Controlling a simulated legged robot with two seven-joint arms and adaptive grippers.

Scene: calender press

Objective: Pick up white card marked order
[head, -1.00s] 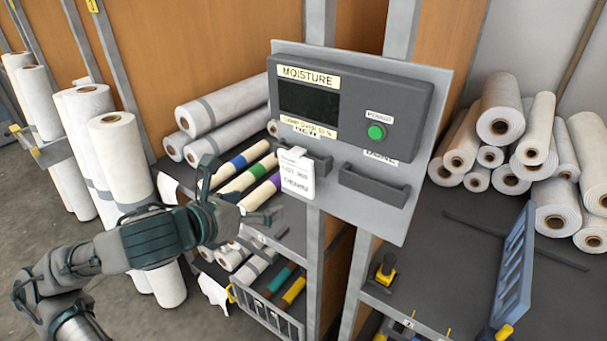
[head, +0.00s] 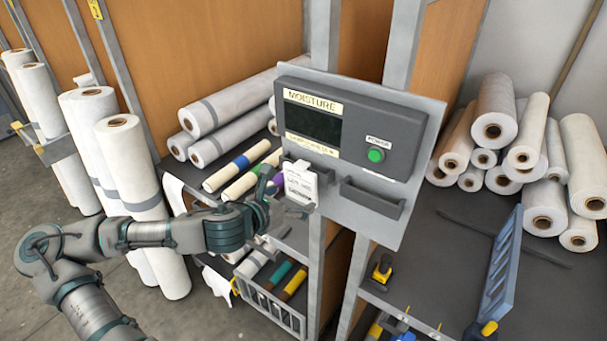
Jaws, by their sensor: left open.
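The white card (head: 300,187) hangs upright at the left holder (head: 319,168) below the moisture panel (head: 352,128). It carries printed lines that are too small to read surely. My left gripper (head: 270,202) is open, its fingers just left of the card and close to it. Whether a finger touches the card I cannot tell. My right gripper is not in view.
An empty dark holder (head: 371,198) sits right of the card, under a green button (head: 376,155). Shelves with white rolls (head: 232,107) stand behind.

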